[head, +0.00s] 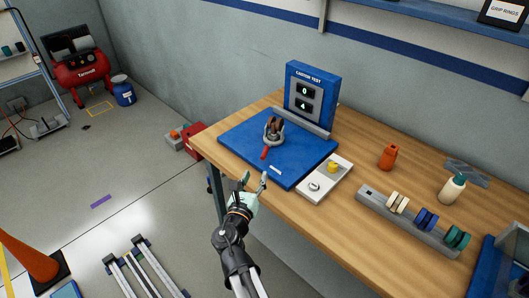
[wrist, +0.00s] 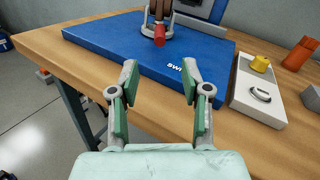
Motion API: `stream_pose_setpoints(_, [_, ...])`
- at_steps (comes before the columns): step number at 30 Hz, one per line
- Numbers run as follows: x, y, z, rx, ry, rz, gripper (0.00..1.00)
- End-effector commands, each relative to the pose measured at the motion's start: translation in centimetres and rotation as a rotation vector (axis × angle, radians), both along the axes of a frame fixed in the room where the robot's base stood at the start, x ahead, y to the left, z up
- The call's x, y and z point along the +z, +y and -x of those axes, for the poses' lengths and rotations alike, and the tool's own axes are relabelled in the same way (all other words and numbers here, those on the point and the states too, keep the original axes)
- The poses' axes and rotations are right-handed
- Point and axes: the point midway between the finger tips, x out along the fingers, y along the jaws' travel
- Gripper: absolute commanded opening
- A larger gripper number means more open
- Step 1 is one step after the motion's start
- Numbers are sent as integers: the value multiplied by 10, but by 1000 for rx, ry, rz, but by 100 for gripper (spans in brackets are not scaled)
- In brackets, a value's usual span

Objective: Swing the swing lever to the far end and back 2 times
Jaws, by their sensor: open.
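The swing lever (head: 265,153) has a red grip and points toward the front edge of the blue base plate (head: 300,170). It joins a dark caster in a grey fork (head: 274,130) on the plate. In the wrist view the red grip (wrist: 160,36) shows beyond my fingers, near the top middle. The blue display panel (head: 312,92) behind reads "CASTOR TEST", with green digits that look like 0 and 4. My gripper (head: 254,181) is open and empty at the table's front edge, short of the lever and apart from it. Its two green-padded fingers (wrist: 158,82) are spread wide.
The wooden table front (head: 330,230) is bare.

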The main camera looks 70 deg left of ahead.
Motion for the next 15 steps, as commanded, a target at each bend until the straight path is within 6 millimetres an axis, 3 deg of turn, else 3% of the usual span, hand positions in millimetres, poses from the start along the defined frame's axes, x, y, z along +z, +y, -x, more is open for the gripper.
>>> stream_pose_setpoints(1, [2, 13, -7, -2, -1, 0, 48])
stream_pose_setpoints(6, [2, 40, -28, -1, 0, 1, 48])
stream_pose_setpoints(15, [1, 79, -57, 0, 1, 0, 48])
